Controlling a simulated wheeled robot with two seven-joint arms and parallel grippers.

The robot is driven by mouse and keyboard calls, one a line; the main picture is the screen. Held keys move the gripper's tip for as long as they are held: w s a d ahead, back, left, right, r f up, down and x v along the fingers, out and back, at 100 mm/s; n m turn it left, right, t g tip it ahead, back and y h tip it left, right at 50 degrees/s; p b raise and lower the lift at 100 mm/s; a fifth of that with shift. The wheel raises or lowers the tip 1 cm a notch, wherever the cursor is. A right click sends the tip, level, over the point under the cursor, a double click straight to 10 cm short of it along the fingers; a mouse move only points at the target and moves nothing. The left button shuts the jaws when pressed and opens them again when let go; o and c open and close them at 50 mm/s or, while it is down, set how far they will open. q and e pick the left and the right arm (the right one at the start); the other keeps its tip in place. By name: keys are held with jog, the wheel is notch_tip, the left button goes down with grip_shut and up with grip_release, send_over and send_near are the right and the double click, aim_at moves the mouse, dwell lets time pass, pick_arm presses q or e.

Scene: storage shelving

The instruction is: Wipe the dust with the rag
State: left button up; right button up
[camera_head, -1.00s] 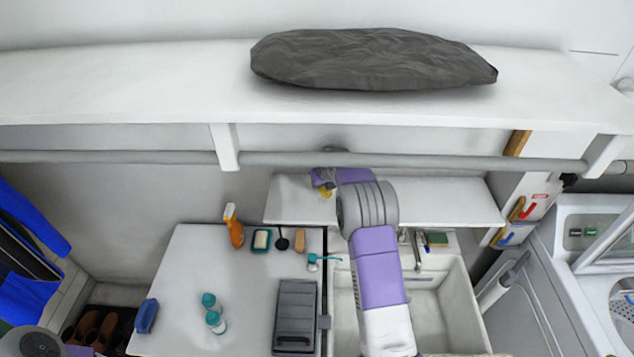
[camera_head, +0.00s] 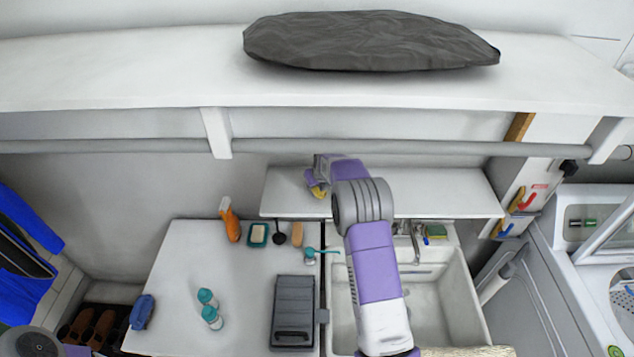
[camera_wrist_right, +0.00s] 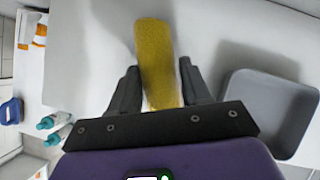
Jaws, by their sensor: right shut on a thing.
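The yellow rag (camera_wrist_right: 157,50) is between the two dark fingers of my right gripper (camera_wrist_right: 160,92) and sticks out past their tips. In the head view a small yellow part of the rag (camera_head: 318,191) shows below my right gripper (camera_head: 315,182), near the left end of the low white shelf (camera_head: 430,194). I cannot tell whether the rag touches that shelf. No dust can be made out in these frames. My left gripper is out of view; only a grey part of my left arm shows at the bottom left corner.
A sink (camera_head: 435,295) is to the right. A rail (camera_head: 400,148) runs above the low shelf.

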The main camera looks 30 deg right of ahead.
jog(key=shift+f+b, duration=0.6)
jog(key=shift+f, duration=0.35)
jog(key=shift+s+d, duration=0.55)
jog(key=shift+d, duration=0.3)
jog(key=shift+s+d, duration=0.5)
jog(key=shift+d, duration=0.35)
jog(key=shift+w+a, duration=0.35)
jog(key=shift+a, duration=0.35)
jog(key=shift+w+a+p, duration=0.7)
jog(key=shift+a+p, duration=0.05)
jog(key=shift+a, duration=0.3)
jog(key=shift+r, duration=0.1)
